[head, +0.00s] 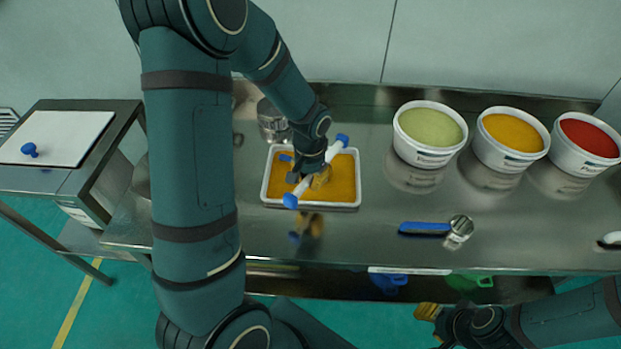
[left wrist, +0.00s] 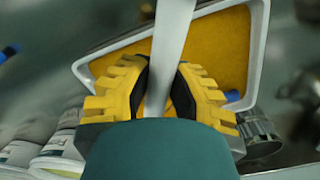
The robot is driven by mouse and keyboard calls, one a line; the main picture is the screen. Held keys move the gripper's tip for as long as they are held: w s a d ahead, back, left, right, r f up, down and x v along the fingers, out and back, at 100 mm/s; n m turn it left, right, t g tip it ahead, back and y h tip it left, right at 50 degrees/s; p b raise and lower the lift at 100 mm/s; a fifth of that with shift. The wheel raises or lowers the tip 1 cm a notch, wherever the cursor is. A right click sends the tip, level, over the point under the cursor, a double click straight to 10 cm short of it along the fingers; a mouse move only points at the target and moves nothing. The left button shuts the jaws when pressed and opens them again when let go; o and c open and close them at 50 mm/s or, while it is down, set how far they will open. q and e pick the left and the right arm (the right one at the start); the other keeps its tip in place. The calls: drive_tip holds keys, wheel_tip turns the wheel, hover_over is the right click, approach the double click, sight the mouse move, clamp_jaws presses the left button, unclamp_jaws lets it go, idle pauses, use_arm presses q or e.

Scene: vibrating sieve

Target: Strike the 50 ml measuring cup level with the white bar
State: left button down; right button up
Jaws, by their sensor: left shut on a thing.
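My left gripper (head: 314,180) is shut on the white bar (head: 303,188), which has blue ends and lies slantwise over the white tray (head: 264,190) of orange-yellow powder. The left wrist view shows the bar (left wrist: 170,50) between the yellow fingers (left wrist: 160,90). A small blue piece (head: 285,157), perhaps a cup handle, shows in the tray behind the gripper; the rest is hidden. A metal measuring cup (head: 460,229) with a blue handle lies on the bench, right of the tray; its size cannot be read. My right gripper (head: 428,312) is low at the right, its opening unclear.
Tubs of green (head: 430,128), yellow (head: 513,132) and red (head: 589,136) powder stand at the back right. A metal vessel (head: 272,121) stands behind the tray. A white board (head: 60,138) with a blue knob lies on the left side table.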

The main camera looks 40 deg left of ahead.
idle(0.3)
use_arm(q)
drive_tip(key=shift+d+f+b, duration=0.1)
drive_tip(key=shift+d+b, duration=0.25)
drive_tip(key=shift+d, duration=1.5)
drive_tip(key=shift+a+f+b, duration=0.2)
drive_tip(key=shift+f+b, duration=1.25)
drive_tip(key=shift+f, duration=0.4)
drive_tip(key=shift+a+r, duration=0.15)
drive_tip(key=shift+a, duration=0.3)
drive_tip(key=shift+a+p, duration=0.3)
drive_tip(key=shift+a, duration=2.65)
drive_tip(key=shift+d+r+p, duration=0.3)
drive_tip(key=shift+r+p, duration=0.4)
drive_tip(key=shift+r, duration=0.2)
drive_tip(key=shift+d+r+p, duration=0.25)
drive_tip(key=shift+r+p, duration=0.4)
drive_tip(key=shift+r, duration=0.2)
drive_tip(key=shift+d, duration=0.1)
